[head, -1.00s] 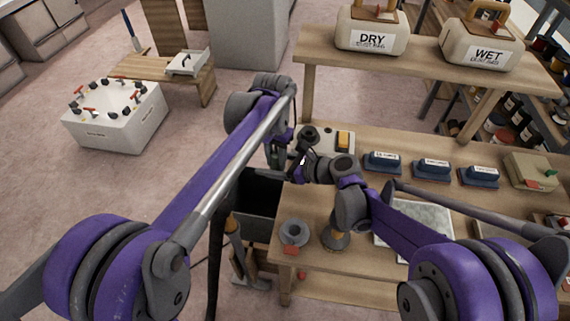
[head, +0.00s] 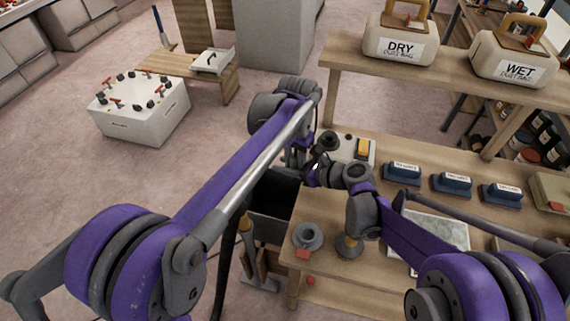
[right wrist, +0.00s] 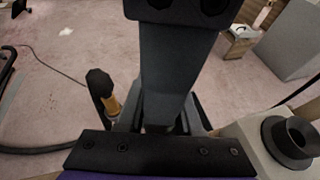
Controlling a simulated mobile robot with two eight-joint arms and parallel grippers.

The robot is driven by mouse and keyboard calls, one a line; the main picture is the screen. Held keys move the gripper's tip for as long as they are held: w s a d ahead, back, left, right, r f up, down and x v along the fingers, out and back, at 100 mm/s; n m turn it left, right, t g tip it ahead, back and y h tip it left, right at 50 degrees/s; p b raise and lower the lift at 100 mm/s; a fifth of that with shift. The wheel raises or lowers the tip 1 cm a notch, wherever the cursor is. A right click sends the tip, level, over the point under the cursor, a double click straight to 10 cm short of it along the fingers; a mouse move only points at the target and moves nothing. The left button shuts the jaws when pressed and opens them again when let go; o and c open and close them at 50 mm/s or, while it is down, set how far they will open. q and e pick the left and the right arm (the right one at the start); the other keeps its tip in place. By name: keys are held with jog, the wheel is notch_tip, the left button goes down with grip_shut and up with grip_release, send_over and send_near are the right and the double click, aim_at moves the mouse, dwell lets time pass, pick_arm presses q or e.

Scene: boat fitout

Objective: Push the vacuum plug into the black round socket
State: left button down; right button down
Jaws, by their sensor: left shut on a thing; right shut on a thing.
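The black round socket (head: 328,140) sits on top of a cream box with a yellow switch; the right wrist view shows its open ring (right wrist: 290,137) at the right. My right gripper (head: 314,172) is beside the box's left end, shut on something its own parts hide. My left gripper (head: 298,156) is shut close by it, left of the socket; what it holds is hidden behind the arm. The two grippers are close together; I cannot tell whether they touch. I cannot clearly make out the vacuum plug, and no plug shows in the socket.
A dark bin (head: 272,196) stands below, left of the bench. A grey flanged ring (head: 308,237) lies near the bench front. Several blue blocks (head: 452,183) line the bench. The DRY (head: 400,42) and WET (head: 514,58) containers stand on the upper shelf. Open floor lies left.

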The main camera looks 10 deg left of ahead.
pick_arm(q)
jog(key=c, duration=0.5)
grip_release()
jog(key=shift+d, duration=0.1)
